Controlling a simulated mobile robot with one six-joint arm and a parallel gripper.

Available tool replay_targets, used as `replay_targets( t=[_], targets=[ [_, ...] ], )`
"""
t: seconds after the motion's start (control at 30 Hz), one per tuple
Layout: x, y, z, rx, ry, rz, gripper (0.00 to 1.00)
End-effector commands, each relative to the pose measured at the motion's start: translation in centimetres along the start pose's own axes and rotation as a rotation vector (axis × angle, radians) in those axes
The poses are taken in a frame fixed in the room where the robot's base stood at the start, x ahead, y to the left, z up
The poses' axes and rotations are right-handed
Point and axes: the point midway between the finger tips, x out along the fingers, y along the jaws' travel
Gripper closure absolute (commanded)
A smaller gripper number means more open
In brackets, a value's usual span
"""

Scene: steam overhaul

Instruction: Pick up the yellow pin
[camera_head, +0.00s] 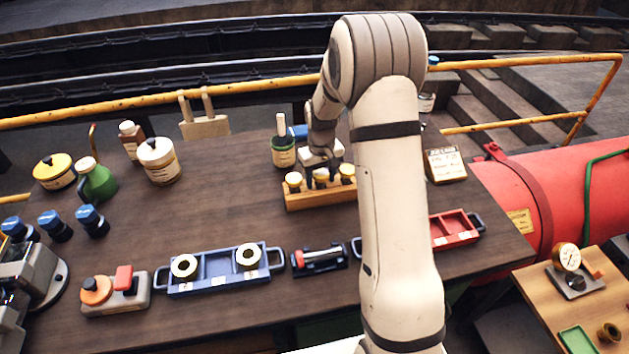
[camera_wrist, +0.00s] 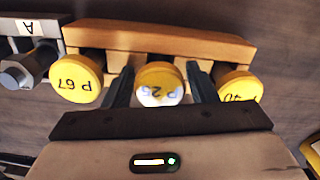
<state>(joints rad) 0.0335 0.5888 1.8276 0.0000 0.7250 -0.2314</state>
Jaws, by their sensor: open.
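A wooden rack (camera_head: 318,197) on the table holds three yellow-topped pins in a row. In the wrist view the rack (camera_wrist: 160,38) shows with its pin caps: the left yellow pin (camera_wrist: 76,78) reads P 67, the middle yellow pin (camera_wrist: 160,84) reads P 25, and the right yellow pin (camera_wrist: 240,86) is partly cut by a finger and reads about P 40. My gripper (camera_head: 320,172) is above the rack. Its open fingers stand on either side of the middle pin, with gaps between; the pin's lower part is hidden.
A green-labelled jar (camera_head: 283,152) with a brush stands just behind the rack. A blue tray (camera_head: 218,268) with two rings and a red-handled tool (camera_head: 319,258) lie in front. The table between the white tin (camera_head: 159,161) and the rack is clear.

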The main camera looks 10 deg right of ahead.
Motion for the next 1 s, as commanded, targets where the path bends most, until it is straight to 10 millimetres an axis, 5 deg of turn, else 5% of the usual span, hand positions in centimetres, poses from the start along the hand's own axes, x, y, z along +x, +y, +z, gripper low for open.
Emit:
replay_targets(
  t=[0.13,0.73,1.0],
  targets=[
    [0.00,0.03,0.01,0.001,0.000,0.000,0.49],
    [-0.05,0.09,0.03,0.002,0.000,0.000,0.98],
    [-0.44,0.13,-0.04,0.002,0.003,0.001,0.98]
  ],
)
